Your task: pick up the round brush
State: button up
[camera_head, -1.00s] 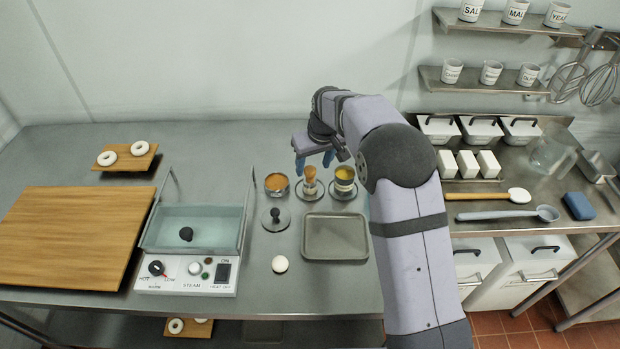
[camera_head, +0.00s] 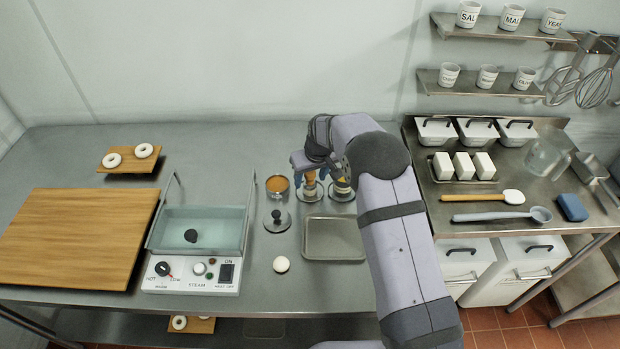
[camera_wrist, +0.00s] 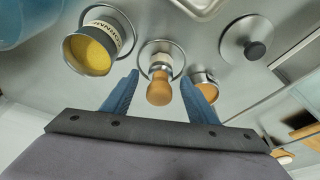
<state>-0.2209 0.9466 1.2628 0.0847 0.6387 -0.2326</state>
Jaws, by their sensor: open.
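The round brush has a wooden handle (camera_wrist: 159,90) and stands upright on a small round saucer (camera_head: 312,197) on the steel counter. In the head view the brush (camera_head: 310,186) is partly covered by my gripper. My gripper (camera_wrist: 160,78) is open, with one blue finger on each side of the brush handle in the wrist view. The handle shows between the fingers with gaps on both sides, and I see no contact. In the head view my gripper (camera_head: 312,178) is just above and around the brush top.
A tin with yellow contents (camera_wrist: 92,52) stands close on one side of the brush. A cup of orange contents (camera_head: 277,184) stands on the other. A black-knobbed lid (camera_head: 277,222), a grey tray (camera_head: 333,238) and a white ball (camera_head: 281,264) lie in front.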

jog(key=shift+w+f, duration=0.2)
jog(key=shift+f, duration=0.5)
jog(key=c, duration=1.1)
jog(key=shift+r, duration=0.15)
jog(key=shift+w+r+b, duration=0.1)
jog(key=shift+r+b, duration=0.2)
jog(key=shift+r, duration=0.3)
notch_tip(320, 180, up, 9)
jog(key=b, duration=0.3)
jog(key=shift+f, duration=0.2)
